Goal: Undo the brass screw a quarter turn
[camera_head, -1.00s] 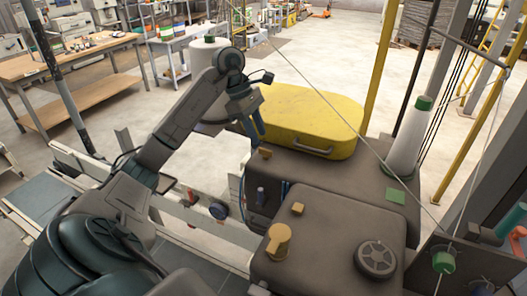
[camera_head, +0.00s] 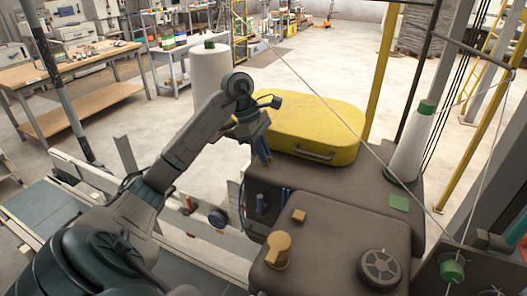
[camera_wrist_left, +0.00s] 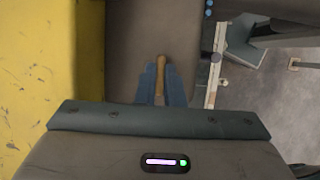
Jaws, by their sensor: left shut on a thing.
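The brass screw shows in the left wrist view (camera_wrist_left: 161,80) as a narrow brass bar between two blue-grey fingers. My left gripper (camera_wrist_left: 161,88) is shut on it, with one finger on each side. In the head view, my left gripper (camera_head: 263,152) points down at the back left of the dark machine top, close to the yellow case. The fingers mostly cover the screw there. How far the screw is turned cannot be told. My right gripper is not in view.
A yellow case (camera_head: 312,122) lies just behind the gripper. A brass cylinder (camera_head: 278,250), a small brass block (camera_head: 299,216) and a dark round knob (camera_head: 380,266) stand on the front housing. A white thread cone (camera_head: 411,150) stands at right, with a thread strung across.

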